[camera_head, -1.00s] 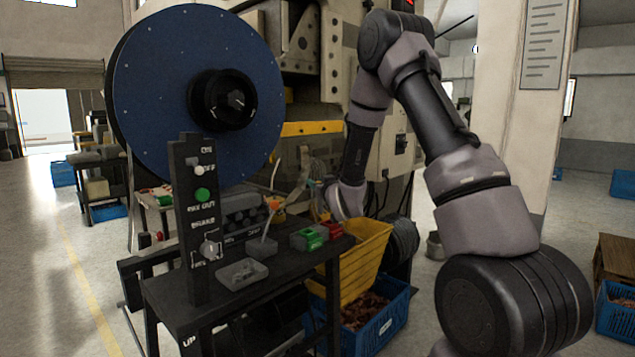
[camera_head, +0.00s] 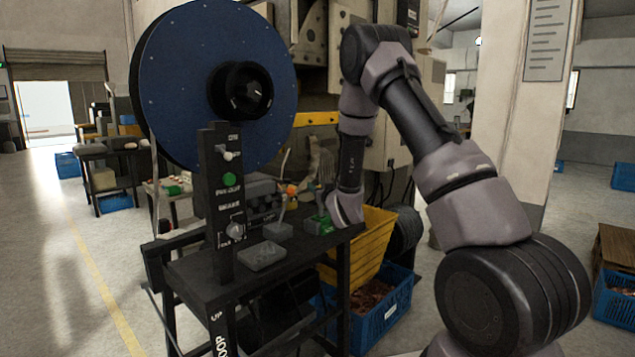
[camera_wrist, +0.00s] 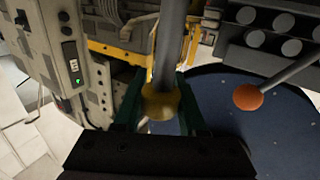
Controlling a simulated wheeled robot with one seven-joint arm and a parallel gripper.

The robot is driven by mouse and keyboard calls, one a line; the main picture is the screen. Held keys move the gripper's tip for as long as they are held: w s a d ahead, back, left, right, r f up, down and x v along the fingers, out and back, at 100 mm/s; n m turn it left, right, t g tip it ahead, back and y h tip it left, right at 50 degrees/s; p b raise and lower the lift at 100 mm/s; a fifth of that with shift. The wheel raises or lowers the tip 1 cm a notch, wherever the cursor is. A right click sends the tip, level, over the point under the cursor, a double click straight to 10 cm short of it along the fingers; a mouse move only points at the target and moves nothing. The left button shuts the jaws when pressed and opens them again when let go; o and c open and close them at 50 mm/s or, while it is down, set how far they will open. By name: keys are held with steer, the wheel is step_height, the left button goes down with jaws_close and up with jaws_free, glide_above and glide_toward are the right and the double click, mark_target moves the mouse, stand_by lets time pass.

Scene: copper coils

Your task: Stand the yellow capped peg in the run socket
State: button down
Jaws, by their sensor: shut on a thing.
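In the wrist view my gripper (camera_wrist: 158,105) is shut on the yellow capped peg (camera_wrist: 160,103). The yellow cap lies between the dark green fingers, and the grey shaft runs away toward the top of the picture. The shaft's far end is out of view. In the head view my wrist is over the right end of the dark bench (camera_head: 190,268); the fingers and peg are not clear there. A dark upright panel (camera_head: 222,205) with small labels, a green button and switches stands on the bench. I cannot make out which opening is the run socket.
A grey block with several round ends (camera_wrist: 270,25) and an orange-capped peg (camera_wrist: 248,97) are right of my gripper in the wrist view. The large blue reel (camera_head: 190,80) stands behind the panel. A grey tray (camera_head: 262,255), yellow bin (camera_head: 362,245) and blue crate (camera_head: 375,320) are nearby.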

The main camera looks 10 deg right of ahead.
steer(key=shift+f, duration=1.5)
steer(key=shift+c, duration=2)
jaws_free()
steer(key=shift+d, duration=0.1)
steer(key=s+d, duration=0.1)
steer(key=s, duration=0.9)
steer(key=shift+s+d, duration=0.3)
